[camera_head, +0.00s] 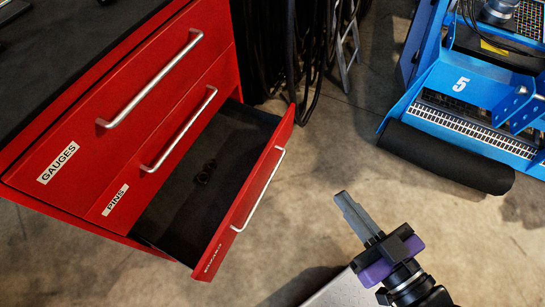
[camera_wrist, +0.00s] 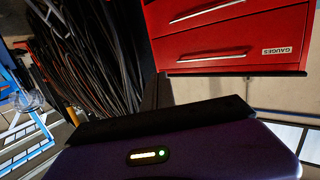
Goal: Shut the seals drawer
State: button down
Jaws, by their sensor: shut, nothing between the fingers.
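The red cabinet (camera_head: 150,90) stands at the left in the head view, with drawers labelled GAUGES and PINS closed. Below them a third drawer (camera_head: 240,210) is pulled out; its front carries a silver bar handle (camera_head: 259,188) and a small label too slanted to read surely. Small dark rings (camera_head: 207,172) lie on its black floor. My gripper (camera_head: 346,201) is shut and empty, to the right of the open drawer's front and apart from it. The wrist view shows the cabinet's red fronts (camera_wrist: 225,42) with the GAUGES label; the open drawer is not clear there.
Black cables (camera_head: 290,50) hang behind the cabinet. A blue machine (camera_head: 460,90) with a black roller (camera_head: 445,157) stands at the right. Bare concrete floor (camera_head: 330,140) lies between drawer and machine. The cabinet has a black top (camera_head: 60,50).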

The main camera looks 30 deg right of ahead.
jog(key=w+d+f+m+g+h+p, duration=0.1)
jog(key=w+d+f+m+g, duration=0.1)
jog(key=w+d+f+m, duration=0.6)
jog(key=w+d+f+m+g+h, duration=0.1)
jog(key=w+d+f+g, duration=0.2)
jog(key=w+d+f, duration=0.65)
jog(key=m+g+y, duration=0.2)
jog(key=g+y, duration=0.1)
jog(key=y, duration=0.5)
send_near(269, 152)
jog(key=x, duration=0.5)
jog(key=shift+s+d+f+b, duration=0.15)
jog(key=shift+d+f+b, duration=0.15)
jog(key=shift+d, duration=0.05)
jog(key=shift+w+a, duration=0.35)
jog(key=shift+w, duration=0.2)
